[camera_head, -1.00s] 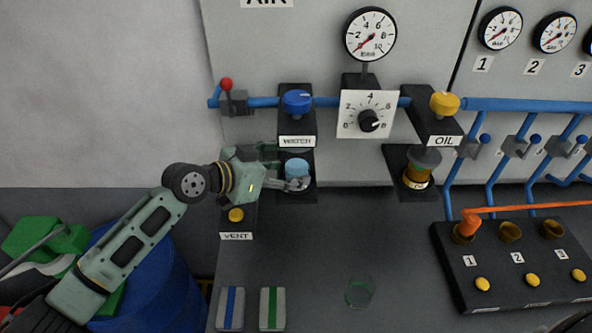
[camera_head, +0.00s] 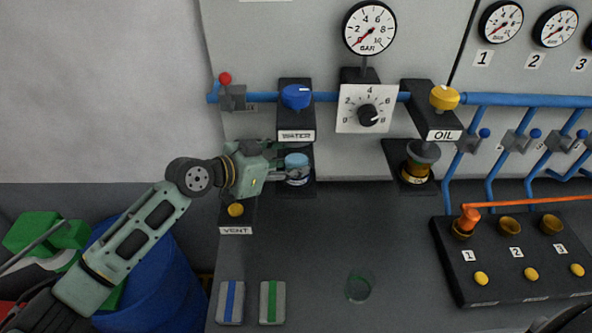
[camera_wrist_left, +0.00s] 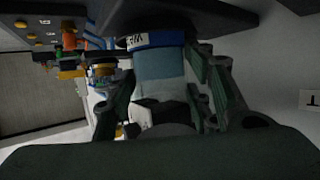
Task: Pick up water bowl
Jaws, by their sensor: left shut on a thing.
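The water bowl (camera_head: 297,161) is a small light-blue cup on a black bracket, below the blue WATER knob (camera_head: 296,97). My left gripper (camera_head: 291,168) comes in from the left and is shut on the bowl. In the left wrist view the bowl (camera_wrist_left: 160,68) sits between the two dark green fingers, with its dark blue band and part of its lettering showing. The fingers hide part of its sides. I cannot tell whether it is still seated in the bracket.
The VENT box (camera_head: 236,211) with a yellow button is just below my left gripper. A transparent green cup (camera_head: 359,287) and two striped blocks stand on the bench (camera_head: 310,230), whose middle is clear.

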